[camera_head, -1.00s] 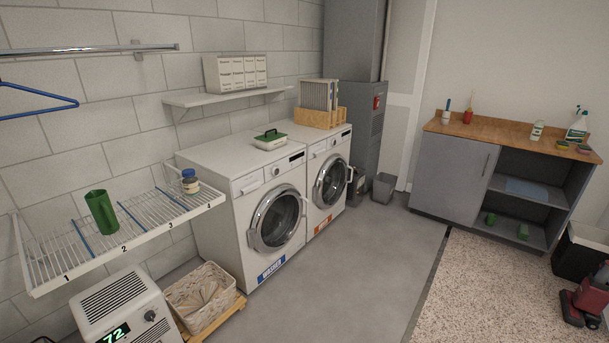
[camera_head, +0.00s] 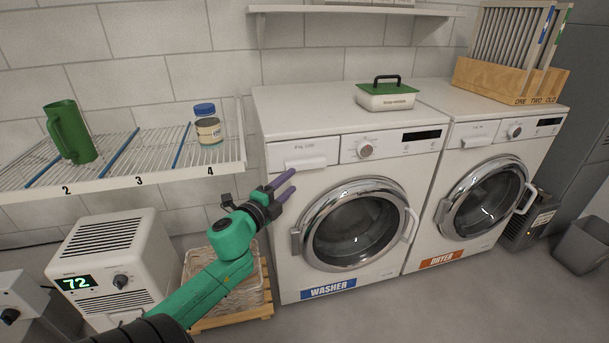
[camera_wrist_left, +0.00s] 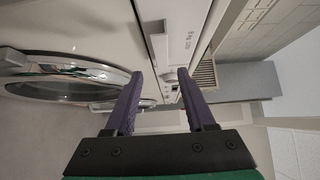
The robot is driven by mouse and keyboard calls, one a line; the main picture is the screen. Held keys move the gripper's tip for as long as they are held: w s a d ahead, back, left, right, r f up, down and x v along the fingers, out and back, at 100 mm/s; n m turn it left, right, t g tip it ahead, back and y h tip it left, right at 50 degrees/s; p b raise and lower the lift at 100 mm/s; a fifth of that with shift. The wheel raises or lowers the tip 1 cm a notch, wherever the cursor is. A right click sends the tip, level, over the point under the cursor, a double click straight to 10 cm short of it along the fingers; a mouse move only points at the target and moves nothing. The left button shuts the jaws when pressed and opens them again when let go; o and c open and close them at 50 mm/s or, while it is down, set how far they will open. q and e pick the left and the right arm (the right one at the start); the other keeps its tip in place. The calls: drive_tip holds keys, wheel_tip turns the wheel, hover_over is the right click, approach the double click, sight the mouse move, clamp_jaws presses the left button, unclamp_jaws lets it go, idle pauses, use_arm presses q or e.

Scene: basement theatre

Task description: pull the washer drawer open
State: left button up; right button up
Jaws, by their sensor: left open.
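The washer (camera_head: 350,200) is a white front-loader with a blue WASHER label. Its shut drawer (camera_head: 288,150) is at the top left of the front, with a pale protruding handle (camera_head: 305,163) along its lower edge. My left gripper (camera_head: 289,180), with purple fingers on a green arm, is just below and left of the handle in the head view. It is open and holds nothing. In the left wrist view the fingers are spread, with the washer front (camera_wrist_left: 115,25) beyond and the drawer's lettering on the right. Whether a finger touches the handle cannot be told. My right gripper is not in view.
A wire shelf (camera_head: 110,172) with a green jug (camera_head: 72,135) and a jar (camera_head: 208,127) is on the left. A heater (camera_head: 115,265) and basket are below. The dryer (camera_head: 480,200) adjoins on the right.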

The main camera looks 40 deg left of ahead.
sight(307, 168)
use_arm(q)
drive_tip(key=w, duration=0.2)
drive_tip(key=w+a, duration=0.1)
drive_tip(key=w, duration=0.2)
drive_tip(key=w+b, duration=0.1)
drive_tip(key=w, duration=0.2)
drive_tip(key=shift+a, duration=0.35)
clamp_jaws()
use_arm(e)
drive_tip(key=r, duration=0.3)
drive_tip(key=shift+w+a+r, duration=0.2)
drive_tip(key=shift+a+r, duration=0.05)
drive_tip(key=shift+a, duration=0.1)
use_arm(q)
drive_tip(key=shift+d+f, duration=0.1)
drive_tip(key=shift+f, duration=0.05)
